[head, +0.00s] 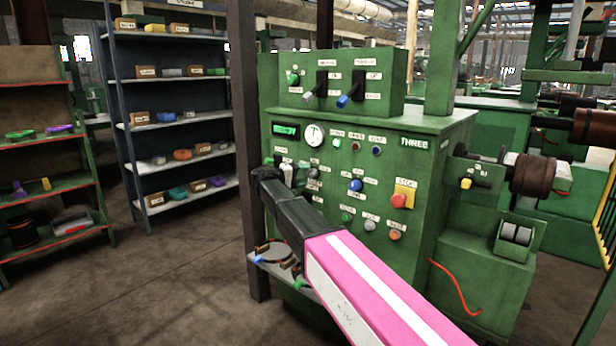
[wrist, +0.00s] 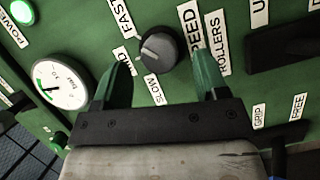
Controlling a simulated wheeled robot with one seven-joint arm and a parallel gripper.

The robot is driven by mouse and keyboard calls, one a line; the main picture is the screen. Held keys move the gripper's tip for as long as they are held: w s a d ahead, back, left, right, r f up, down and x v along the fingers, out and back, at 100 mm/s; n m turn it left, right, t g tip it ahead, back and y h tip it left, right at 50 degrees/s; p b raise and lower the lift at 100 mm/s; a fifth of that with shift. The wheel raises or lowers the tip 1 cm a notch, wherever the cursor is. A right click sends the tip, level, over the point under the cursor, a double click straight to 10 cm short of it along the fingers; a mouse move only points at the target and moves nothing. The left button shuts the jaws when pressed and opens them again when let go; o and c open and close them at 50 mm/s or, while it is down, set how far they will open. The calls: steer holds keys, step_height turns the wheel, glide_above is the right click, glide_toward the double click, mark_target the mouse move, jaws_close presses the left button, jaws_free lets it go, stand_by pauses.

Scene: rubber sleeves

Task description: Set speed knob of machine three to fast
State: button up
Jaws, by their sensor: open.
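Machine three (head: 415,185) is a green cabinet marked THREE in the head view. In the wrist view the grey round speed knob (wrist: 168,50), labelled SPEED ROLLERS, sits on its green panel. FAST, a partly covered middle label and SLOW stand around one side of the knob. A pale pointer mark faces the label side, roughly toward the middle label; its exact setting is hard to tell. My gripper (wrist: 161,66) is open, with its green fingers on either side of the knob. Whether they touch it cannot be told. In the head view my gripper (head: 270,180) is at the panel's left side, and the knob cannot be clearly picked out.
A round gauge (wrist: 60,82) and a lit green power light (wrist: 22,11) are close by on the panel. Several buttons, including a red one on a yellow plate (head: 404,195), are to the right. A small shelf (head: 272,262) juts out below my arm.

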steer(key=v, duration=0.8)
steer(key=shift+a, duration=0.1)
